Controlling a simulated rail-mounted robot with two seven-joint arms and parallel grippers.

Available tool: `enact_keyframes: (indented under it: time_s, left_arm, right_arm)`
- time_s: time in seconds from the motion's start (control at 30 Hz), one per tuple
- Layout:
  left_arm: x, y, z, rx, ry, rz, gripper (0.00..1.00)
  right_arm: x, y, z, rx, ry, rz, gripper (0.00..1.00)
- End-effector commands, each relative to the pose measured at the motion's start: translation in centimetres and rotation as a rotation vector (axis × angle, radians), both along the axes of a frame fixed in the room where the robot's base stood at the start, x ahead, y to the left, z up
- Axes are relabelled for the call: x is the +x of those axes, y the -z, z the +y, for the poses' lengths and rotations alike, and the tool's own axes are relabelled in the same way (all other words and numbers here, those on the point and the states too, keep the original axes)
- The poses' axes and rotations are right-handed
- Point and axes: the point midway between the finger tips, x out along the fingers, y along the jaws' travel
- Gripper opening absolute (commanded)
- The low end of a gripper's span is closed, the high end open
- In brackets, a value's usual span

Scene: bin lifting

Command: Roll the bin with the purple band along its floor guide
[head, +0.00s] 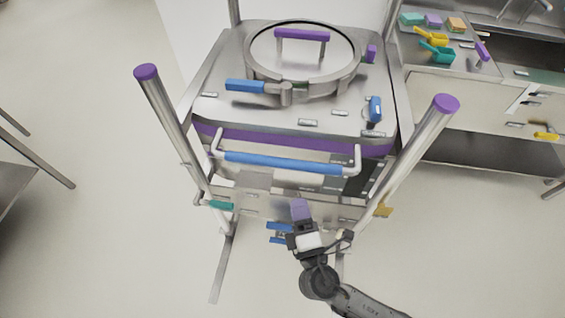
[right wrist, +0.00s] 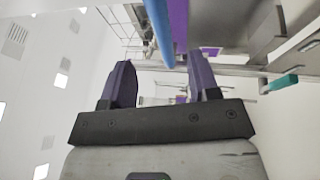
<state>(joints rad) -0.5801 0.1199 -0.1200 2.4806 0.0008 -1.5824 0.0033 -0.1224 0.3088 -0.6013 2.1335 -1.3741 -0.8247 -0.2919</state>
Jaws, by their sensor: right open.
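The steel bin (head: 225,104) stands in the middle of the head view, with a purple band (head: 250,139) below its top. A blue bar handle (head: 283,163) on pale brackets crosses its near side; a blue bar (right wrist: 160,30) also shows in the right wrist view. A steel strip (head: 222,272) runs along the floor below left; I cannot tell whether it is the floor guide. My right gripper (head: 300,209) is open below the blue handle, with purple fingers. In the wrist view its fingers (right wrist: 161,78) are spread, with nothing held between them. My left gripper is out of view.
Steel posts with purple caps, left (head: 168,112) and right (head: 425,140), flank the bin. A counter (head: 455,92) with colored blocks and scoops stands at right. A steel table (head: 18,180) is at the left edge. The floor at left is clear.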

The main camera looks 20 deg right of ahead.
Motion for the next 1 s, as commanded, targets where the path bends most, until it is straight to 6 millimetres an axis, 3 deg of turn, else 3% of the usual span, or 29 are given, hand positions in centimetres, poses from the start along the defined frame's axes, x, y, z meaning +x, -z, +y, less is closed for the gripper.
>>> enact_keyframes:
  time_s: [0.5,0.73,1.0]
  left_arm:
    - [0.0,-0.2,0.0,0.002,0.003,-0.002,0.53]
    - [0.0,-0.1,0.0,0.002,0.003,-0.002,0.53]
    - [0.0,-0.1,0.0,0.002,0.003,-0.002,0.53]
  right_arm:
    - [8.9,-1.8,-1.4,0.001,0.002,-0.002,0.56]
    - [11.2,-2.1,-1.7,0.002,0.001,-0.001,0.56]
    - [11.9,-2.3,-1.8,0.003,0.0,-0.001,0.56]
